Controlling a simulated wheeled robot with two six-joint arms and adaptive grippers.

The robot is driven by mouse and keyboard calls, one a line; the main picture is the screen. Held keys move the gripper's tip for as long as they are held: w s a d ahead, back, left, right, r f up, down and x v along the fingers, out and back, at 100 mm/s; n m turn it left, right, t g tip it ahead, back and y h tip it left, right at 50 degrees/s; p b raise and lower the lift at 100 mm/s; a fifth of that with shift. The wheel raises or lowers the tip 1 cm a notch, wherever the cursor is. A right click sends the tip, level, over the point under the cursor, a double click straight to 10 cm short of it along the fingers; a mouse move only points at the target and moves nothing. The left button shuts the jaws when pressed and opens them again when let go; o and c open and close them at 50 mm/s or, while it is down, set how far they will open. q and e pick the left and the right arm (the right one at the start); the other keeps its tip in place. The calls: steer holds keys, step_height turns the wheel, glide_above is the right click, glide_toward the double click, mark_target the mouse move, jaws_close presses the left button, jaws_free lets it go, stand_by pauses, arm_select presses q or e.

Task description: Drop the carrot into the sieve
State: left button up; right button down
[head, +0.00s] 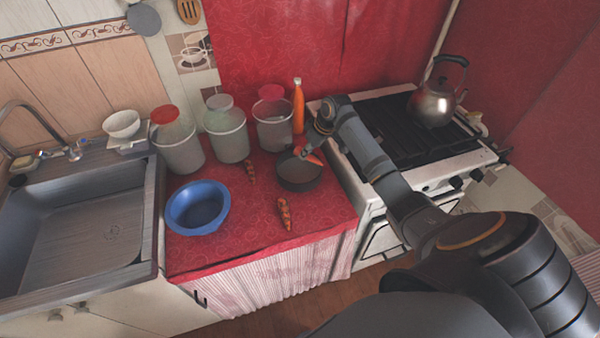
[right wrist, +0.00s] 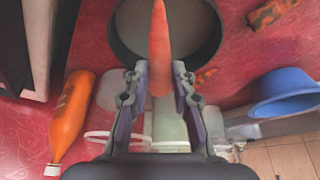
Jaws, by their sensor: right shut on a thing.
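The orange carrot (head: 314,158) is between the fingers of my right gripper (head: 308,151), which is shut on it. In the right wrist view the carrot (right wrist: 159,40) sticks out beyond the fingertips (right wrist: 157,76), its narrow end pointing away. The sieve (head: 300,185) is a dark round vessel near the right end of the red counter. The carrot and gripper are over the sieve's back right part in the head view. In the right wrist view the sieve's round opening (right wrist: 195,32) lies behind the carrot. My left gripper is not in view.
A blue bowl (head: 197,222) stands left of the sieve. Lidded jars and an orange bottle (head: 298,107) stand behind. The stove (head: 405,130) is at right.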

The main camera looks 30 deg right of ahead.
steer(key=c, duration=1)
jaws_free()
steer(key=shift+c, duration=0.2)
steer(key=v, duration=1.2)
